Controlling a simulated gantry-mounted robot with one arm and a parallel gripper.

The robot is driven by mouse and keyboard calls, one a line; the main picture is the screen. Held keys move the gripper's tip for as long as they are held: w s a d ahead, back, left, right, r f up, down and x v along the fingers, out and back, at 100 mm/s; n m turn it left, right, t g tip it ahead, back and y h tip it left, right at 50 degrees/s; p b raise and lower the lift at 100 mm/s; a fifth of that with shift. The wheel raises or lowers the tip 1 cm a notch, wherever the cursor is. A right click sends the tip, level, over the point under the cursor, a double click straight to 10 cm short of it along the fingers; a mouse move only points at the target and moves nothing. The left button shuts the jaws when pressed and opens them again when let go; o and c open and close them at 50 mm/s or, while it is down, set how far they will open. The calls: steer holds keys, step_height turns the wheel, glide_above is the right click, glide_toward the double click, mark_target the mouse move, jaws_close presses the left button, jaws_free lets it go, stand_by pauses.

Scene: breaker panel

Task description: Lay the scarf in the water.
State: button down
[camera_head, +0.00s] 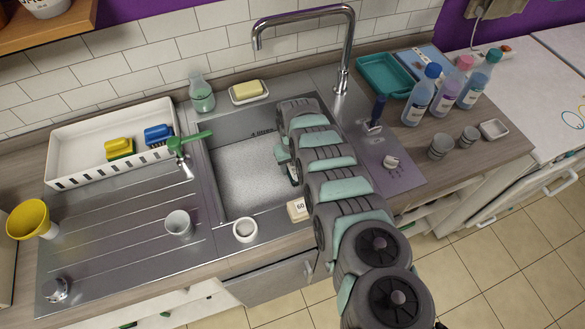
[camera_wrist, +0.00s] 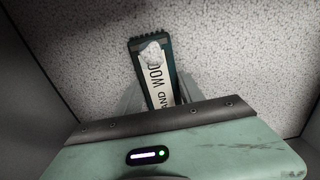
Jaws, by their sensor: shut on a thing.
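My gripper (camera_wrist: 157,98) is down inside the sink basin and shut on a dark teal strip (camera_wrist: 137,48) with a white printed label (camera_wrist: 158,84). It seems to be the scarf, but only this narrow part shows. A pale, foam-like patch lies on its upper end. A speckled whitish surface (camera_wrist: 85,55), seemingly the sudsy water, spreads behind it and also shows in the head view (camera_head: 248,185). I cannot tell whether the strip touches that surface. In the head view my arm hides most of the gripper and what it holds.
Basin walls (camera_wrist: 25,90) stand close on both sides. The tap (camera_head: 345,50) arches behind the basin. A white tray (camera_head: 75,165) with brushes is at left, a white cup (camera_head: 245,230) at the front rim, and bottles (camera_head: 422,95) with a teal tub (camera_head: 383,75) at right.

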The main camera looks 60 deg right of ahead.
steer(key=shift+w+r, duration=0.1)
steer(key=c, duration=0.7)
jaws_free()
step_height(320, 180, up, 12)
steer(key=shift+p, duration=0.65)
